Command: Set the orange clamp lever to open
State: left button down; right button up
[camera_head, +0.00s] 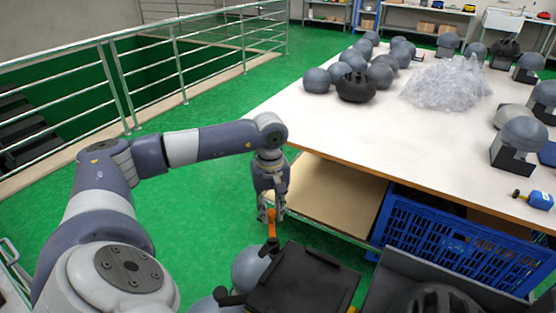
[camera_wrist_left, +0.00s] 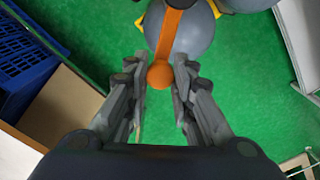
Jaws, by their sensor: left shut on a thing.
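The orange clamp lever (camera_head: 271,228) stands up beside a black flat-topped fixture (camera_head: 302,283) at the bottom centre of the head view. In the left wrist view the orange lever (camera_wrist_left: 171,30) ends in a round knob. My left gripper (camera_head: 271,212) reaches down from above onto the lever's upper end. In the left wrist view the fingers of my left gripper (camera_wrist_left: 160,75) lie on both sides of the knob, shut on it. The lever's lower end is partly hidden by dark parts. My right gripper is not in view.
A grey-blue ball (camera_head: 250,268) sits left of the fixture, close below my gripper. A white table (camera_head: 330,128) with balls, a black helmet (camera_head: 356,88) and clear plastic (camera_head: 447,84) stands behind. A blue crate (camera_head: 440,240) is under it. The green floor on the left is clear.

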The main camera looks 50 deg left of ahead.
pick_arm(q)
jog(key=shift+w+r, duration=0.1)
dwell(0.4)
jog(key=c, duration=1.3)
grip_release()
jog(key=shift+c, duration=0.2)
notch_tip(320, 180, up, 12)
